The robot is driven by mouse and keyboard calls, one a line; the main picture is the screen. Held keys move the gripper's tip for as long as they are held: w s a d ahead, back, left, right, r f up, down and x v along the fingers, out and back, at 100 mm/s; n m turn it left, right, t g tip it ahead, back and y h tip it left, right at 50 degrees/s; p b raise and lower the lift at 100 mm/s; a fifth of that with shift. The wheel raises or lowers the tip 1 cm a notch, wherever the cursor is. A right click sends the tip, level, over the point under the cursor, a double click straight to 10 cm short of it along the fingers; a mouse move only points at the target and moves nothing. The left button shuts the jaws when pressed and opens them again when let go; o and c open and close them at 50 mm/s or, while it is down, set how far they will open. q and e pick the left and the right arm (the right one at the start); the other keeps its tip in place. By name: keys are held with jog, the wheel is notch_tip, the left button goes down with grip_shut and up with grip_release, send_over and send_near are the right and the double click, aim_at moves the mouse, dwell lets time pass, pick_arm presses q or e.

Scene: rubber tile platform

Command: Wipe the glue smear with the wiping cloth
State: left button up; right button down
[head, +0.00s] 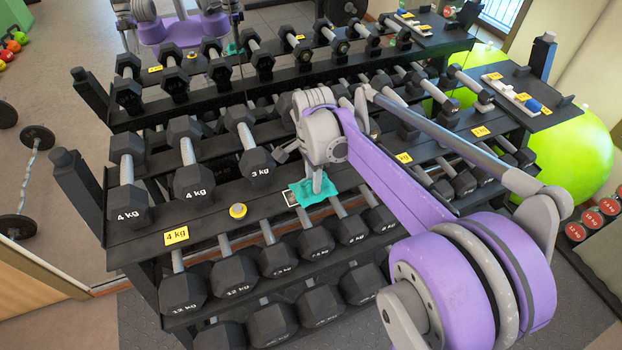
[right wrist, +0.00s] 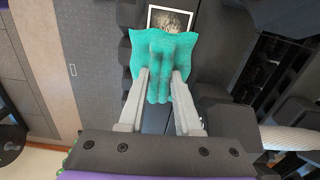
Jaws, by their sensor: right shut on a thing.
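My right gripper (head: 317,184) is shut on the teal wiping cloth (head: 321,193), low over the rack's black shelf beside the 3 kg dumbbell. In the right wrist view the cloth (right wrist: 160,58) is bunched between the two fingers (right wrist: 158,82) and spreads out past their tips. Whether the cloth touches the shelf I cannot tell. My left gripper is not in view.
A yellow round object (head: 238,211) and a 4 kg tag (head: 176,236) are on the shelf's front strip. Hex dumbbells (head: 193,181) crowd the rack.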

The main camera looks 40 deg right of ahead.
notch_tip(320, 180, up, 7)
jog(key=p, duration=0.3)
jog(key=shift+w+f+p, duration=0.1)
jog(key=shift+f+p, duration=0.05)
jog(key=shift+p, duration=0.2)
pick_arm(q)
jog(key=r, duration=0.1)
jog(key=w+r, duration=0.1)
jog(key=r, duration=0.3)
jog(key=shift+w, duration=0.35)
pick_arm(e)
jog(key=shift+f, duration=0.1)
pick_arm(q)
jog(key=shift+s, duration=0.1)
